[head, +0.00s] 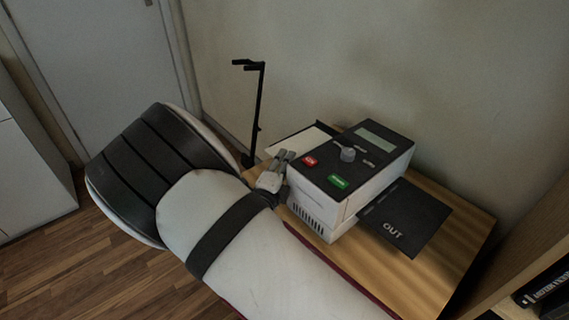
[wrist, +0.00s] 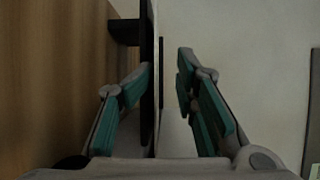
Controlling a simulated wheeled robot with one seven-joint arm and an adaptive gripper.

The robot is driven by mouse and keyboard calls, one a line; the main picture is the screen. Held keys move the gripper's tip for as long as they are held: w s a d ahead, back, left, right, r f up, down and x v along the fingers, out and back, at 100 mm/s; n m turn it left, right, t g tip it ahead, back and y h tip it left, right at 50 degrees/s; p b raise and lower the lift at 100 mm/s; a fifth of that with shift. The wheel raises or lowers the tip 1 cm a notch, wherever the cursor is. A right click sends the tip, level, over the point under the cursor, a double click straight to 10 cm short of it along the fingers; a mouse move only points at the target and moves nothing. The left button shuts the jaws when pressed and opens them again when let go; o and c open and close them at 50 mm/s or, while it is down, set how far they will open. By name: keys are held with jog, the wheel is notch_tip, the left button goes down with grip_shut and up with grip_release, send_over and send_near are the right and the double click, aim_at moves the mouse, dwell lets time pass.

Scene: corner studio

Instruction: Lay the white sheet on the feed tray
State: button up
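The white sheet (head: 300,141) lies flat over the dark feed tray (head: 292,134) on the left side of the machine (head: 350,168). A dark strip of the tray shows along the sheet's far edge. I cannot tell whether the sheet rests fully on it. My gripper (head: 285,156) is at the sheet's near edge, close to the machine's left corner. In the wrist view my gripper (wrist: 168,78) has its teal-padded fingers apart, with a visible gap. A dark thin edge (wrist: 147,75) runs beside the left finger; contact is unclear.
The machine has a red button (head: 310,161), a green button (head: 338,181) and a knob (head: 348,154). A dark tray marked OUT (head: 408,217) extends on its right. The wooden tabletop (head: 455,250) is clear at front right. A black stand (head: 257,115) is behind, by the wall.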

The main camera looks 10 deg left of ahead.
jog(key=s+a, duration=0.1)
jog(key=s, duration=1.1)
jog(key=shift+a+r, duration=0.2)
jog(key=shift+a, duration=0.15)
